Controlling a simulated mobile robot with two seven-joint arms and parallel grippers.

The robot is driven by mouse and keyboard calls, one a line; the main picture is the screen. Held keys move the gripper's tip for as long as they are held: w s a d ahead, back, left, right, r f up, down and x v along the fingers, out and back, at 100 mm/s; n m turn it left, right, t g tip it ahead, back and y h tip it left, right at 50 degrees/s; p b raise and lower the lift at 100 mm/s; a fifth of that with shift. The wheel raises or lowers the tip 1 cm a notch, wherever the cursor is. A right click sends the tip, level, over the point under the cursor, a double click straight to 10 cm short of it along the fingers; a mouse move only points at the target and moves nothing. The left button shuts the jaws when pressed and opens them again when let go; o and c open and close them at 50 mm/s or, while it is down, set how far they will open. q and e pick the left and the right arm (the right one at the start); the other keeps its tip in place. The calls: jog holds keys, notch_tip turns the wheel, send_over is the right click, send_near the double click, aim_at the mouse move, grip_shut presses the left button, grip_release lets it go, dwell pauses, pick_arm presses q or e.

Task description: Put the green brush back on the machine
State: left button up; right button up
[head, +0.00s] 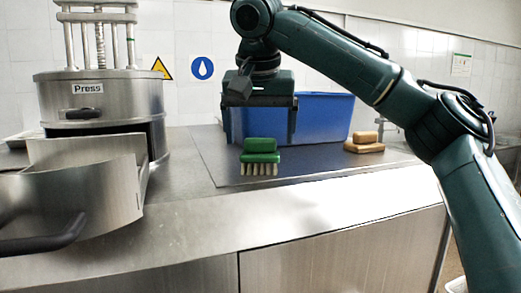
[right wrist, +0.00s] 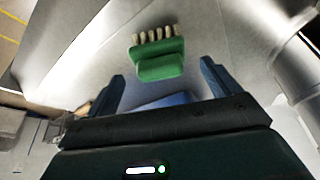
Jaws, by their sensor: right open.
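The green brush (head: 261,157) stands on the steel worktop, bristles facing the front edge. It also shows in the right wrist view (right wrist: 158,62), in the gap between my fingers, with no visible contact. My right gripper (head: 261,122) is open and empty, pointing down just above and behind the brush; its spread fingers also show in the right wrist view (right wrist: 162,72). The machine, a steel drum labelled "Press" (head: 120,103), stands at the left with its curved front part (head: 95,195) swung open. My left gripper is out of view.
A blue basket (head: 325,115) stands right behind my right gripper. A brown brush (head: 364,147) lies to its right. The worktop (head: 200,185) between the machine and the green brush is clear. A dark handle (head: 45,240) juts out at the lower left.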

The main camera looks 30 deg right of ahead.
jog(key=v, duration=0.7)
jog(key=shift+r+p, duration=0.3)
jog(key=shift+p, duration=0.05)
